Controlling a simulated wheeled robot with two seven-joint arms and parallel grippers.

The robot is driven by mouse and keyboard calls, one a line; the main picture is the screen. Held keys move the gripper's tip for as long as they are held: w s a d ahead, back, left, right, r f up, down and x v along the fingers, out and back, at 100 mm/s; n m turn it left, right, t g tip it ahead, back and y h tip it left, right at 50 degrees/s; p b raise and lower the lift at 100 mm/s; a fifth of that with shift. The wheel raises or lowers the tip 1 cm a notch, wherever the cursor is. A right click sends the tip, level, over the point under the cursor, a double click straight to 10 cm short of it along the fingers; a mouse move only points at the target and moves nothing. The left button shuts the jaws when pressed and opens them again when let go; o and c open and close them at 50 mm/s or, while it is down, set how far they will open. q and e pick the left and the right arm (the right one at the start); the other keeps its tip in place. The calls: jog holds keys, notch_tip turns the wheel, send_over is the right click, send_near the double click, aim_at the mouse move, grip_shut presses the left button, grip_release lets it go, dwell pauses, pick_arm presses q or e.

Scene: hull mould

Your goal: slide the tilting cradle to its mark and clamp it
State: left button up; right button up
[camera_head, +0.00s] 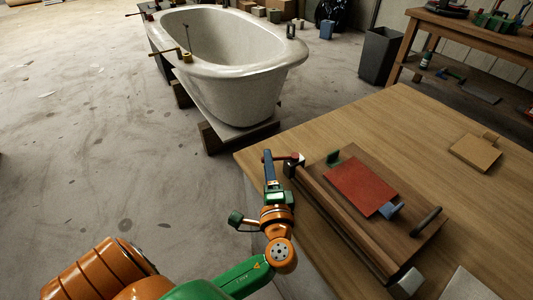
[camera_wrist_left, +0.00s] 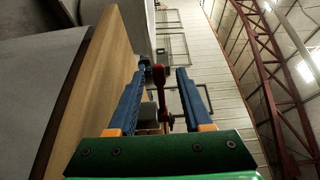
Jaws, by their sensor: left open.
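The tilting cradle, as far as I can tell, is the dark wooden board (camera_head: 400,238) on the bench, with a red pad (camera_head: 361,189) on top and a black handle (camera_head: 426,221) at its right end. A red-handled clamp (camera_head: 296,157) sits at its left corner. My left gripper (camera_head: 268,157) is at the bench's left edge, beside that clamp. In the left wrist view its two blue fingers (camera_wrist_left: 157,88) are apart, with the red handle (camera_wrist_left: 160,82) showing between them; I cannot tell whether they touch it. I cannot make out the mark. My right gripper is out of view.
The wooden bench (camera_head: 400,125) is clear behind the board, except for a small tan block (camera_head: 475,152) at the right. A white tub (camera_head: 225,60) stands on wooden blocks beyond the bench. A dark bin (camera_head: 380,55) and a shelf stand at the back right.

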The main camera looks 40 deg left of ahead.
pick_arm(q)
jog(key=x, duration=0.2)
jog(key=shift+w+a+f, duration=0.1)
jog(key=shift+w+a, duration=0.1)
jog(key=shift+a, duration=0.05)
jog(key=shift+d, duration=0.1)
grip_shut()
dwell(1.1)
